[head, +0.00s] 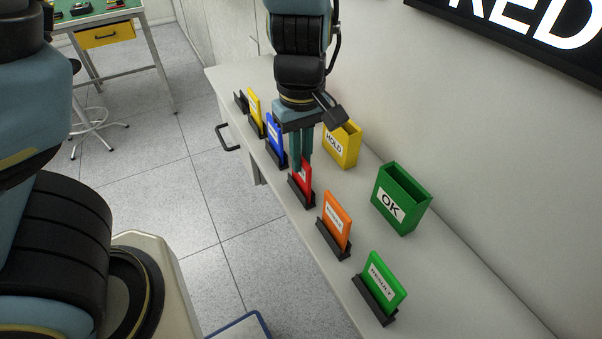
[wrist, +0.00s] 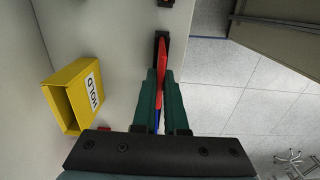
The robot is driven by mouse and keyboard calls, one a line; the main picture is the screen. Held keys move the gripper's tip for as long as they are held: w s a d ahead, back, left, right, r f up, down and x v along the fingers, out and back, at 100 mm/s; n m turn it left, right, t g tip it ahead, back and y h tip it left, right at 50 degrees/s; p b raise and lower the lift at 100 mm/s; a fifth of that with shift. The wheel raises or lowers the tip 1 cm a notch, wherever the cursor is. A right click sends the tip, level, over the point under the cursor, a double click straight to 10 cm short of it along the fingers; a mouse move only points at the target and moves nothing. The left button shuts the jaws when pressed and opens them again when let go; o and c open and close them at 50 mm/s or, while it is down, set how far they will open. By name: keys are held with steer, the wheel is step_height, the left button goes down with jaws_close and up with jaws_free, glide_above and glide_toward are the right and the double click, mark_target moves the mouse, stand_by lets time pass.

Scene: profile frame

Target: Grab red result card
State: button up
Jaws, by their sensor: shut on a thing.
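The red result card (head: 303,182) stands upright in a black holder (head: 301,195) near the front edge of the white counter, in the middle of a row of cards. My gripper (head: 303,162) comes down from above with its two green fingers on the card's upper part. In the wrist view my gripper (wrist: 164,92) is shut on the red card (wrist: 162,68), one finger on each side. The card's lower edge appears still in the holder; the fingers hide part of the card.
Orange (head: 337,219) and green (head: 386,278) cards stand nearer; blue (head: 274,131) and yellow (head: 254,106) cards stand farther. Behind the row are a yellow HOLD box (head: 343,145) and a green OK box (head: 401,199), both open at the top. A wall closes the right side.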

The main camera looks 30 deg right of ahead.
steer(key=shift+r, duration=0.1)
jaws_close()
step_height(320, 180, up, 10)
steer(key=shift+f+p, duration=0.1)
steer(key=shift+p, duration=0.7)
